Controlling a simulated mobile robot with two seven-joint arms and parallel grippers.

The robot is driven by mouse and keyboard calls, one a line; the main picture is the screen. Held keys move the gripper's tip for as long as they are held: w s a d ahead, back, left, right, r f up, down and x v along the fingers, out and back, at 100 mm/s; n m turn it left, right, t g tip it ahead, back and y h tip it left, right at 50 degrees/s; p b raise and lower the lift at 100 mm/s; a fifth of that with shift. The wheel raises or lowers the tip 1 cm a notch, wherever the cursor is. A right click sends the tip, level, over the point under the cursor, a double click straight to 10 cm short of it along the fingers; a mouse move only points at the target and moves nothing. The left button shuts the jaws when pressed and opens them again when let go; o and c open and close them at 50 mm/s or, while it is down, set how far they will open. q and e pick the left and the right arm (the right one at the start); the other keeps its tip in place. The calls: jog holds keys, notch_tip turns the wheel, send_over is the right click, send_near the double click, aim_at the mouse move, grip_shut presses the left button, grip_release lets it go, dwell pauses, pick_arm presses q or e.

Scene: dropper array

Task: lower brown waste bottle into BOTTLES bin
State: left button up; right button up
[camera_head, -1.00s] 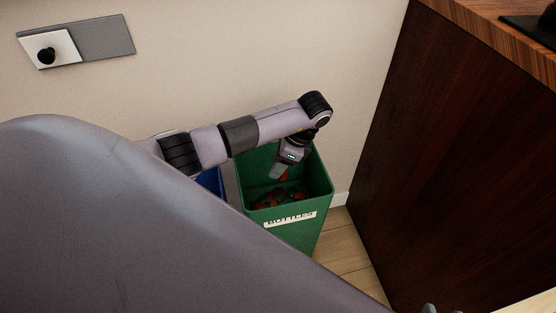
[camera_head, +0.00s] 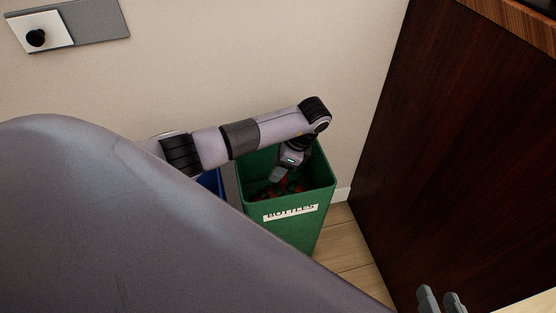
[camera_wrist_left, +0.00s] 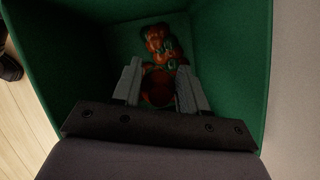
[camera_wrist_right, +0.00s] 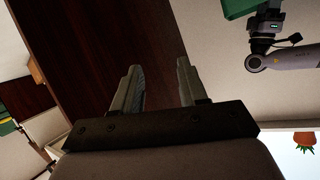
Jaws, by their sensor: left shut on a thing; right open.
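The green BOTTLES bin (camera_head: 322,190) stands on the floor against the wall, its white label facing out. My left gripper (camera_head: 277,174) points down inside the bin. In the left wrist view my left gripper (camera_wrist_left: 159,88) is shut on the brown bottle (camera_wrist_left: 158,87), which sits between the fingers. Several reddish-brown bottles (camera_wrist_left: 158,40) lie on the bin's floor beyond it. Whether the held bottle touches them cannot be told. My right gripper (camera_wrist_right: 160,85) is open and empty, away from the bin; its fingertips (camera_head: 441,298) show at the lower right of the head view.
A blue bin (camera_head: 211,181) stands just left of the green one, mostly hidden by my arm. A dark wooden cabinet (camera_head: 450,150) rises to the right, with a strip of bare wooden floor (camera_head: 345,240) between. The wall is close behind the bin.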

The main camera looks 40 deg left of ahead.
pick_arm(q)
jog(key=shift+f+b, duration=0.6)
jog(key=shift+f, duration=0.4)
jog(key=shift+f+b, duration=0.45)
jog(key=shift+f, duration=0.15)
jog(key=shift+f+b, duration=0.6)
jog(key=shift+f, duration=0.45)
notch_tip(320, 180, down, 2)
jog(key=shift+f+b, duration=0.1)
jog(key=shift+b, duration=0.85)
pick_arm(e)
jog(key=shift+w+a+f+t+y, duration=0.15)
jog(key=shift+w+a+t+y, duration=0.05)
jog(key=shift+a+t+y, duration=0.35)
